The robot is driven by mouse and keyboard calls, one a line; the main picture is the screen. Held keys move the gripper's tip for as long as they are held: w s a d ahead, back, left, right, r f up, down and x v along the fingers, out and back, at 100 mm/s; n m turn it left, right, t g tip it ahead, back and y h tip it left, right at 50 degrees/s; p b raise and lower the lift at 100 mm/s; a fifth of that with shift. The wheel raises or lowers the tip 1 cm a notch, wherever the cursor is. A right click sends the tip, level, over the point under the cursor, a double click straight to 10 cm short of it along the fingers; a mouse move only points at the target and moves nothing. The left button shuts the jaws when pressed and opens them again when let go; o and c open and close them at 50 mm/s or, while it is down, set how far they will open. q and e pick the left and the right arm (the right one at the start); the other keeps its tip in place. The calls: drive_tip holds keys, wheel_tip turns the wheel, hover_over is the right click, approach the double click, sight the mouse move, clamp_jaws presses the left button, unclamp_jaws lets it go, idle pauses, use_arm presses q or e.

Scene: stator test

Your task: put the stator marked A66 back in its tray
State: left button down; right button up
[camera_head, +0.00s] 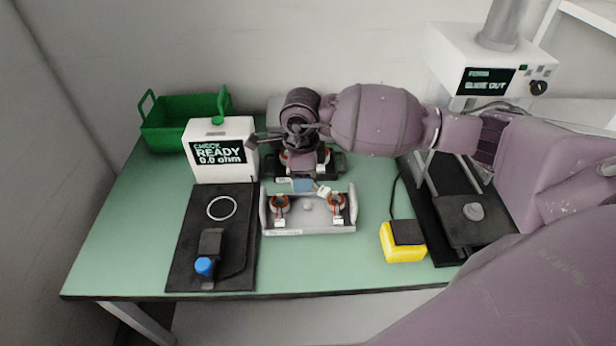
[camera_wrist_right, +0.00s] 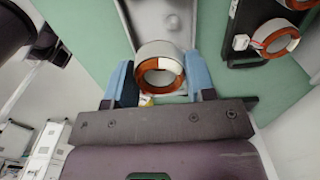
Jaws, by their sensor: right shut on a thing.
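My right gripper (camera_head: 302,184) reaches over the middle of the table. Its blue fingers (camera_wrist_right: 158,82) are shut on a stator (camera_wrist_right: 144,62), a white ring with orange copper windings, seen in the right wrist view. No A66 marking can be read on it. A grey tray (camera_head: 308,231) lies just in front of the gripper, with a stator at its left end (camera_head: 279,204) and another at its right end (camera_head: 336,203). A black tray (camera_head: 338,163) behind is partly hidden by my gripper and also holds stators. My left gripper is not in view.
A black fixture with a blue knob (camera_head: 204,266) lies in front. A yellow block (camera_head: 403,254) and a machine with a display (camera_head: 487,83) are at the right.

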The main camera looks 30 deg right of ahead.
sight(308, 204)
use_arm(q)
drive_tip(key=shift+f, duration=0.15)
use_arm(e)
drive_tip(key=f+m, duration=0.1)
drive_tip(key=m, duration=0.2)
drive_tip(key=d+f+m, duration=0.1)
drive_tip(key=m, duration=0.3)
drive_tip(key=w+d+f+m, duration=0.1)
drive_tip(key=m, duration=0.3)
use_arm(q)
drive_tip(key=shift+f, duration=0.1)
use_arm(e)
drive_tip(key=shift+f, duration=0.1)
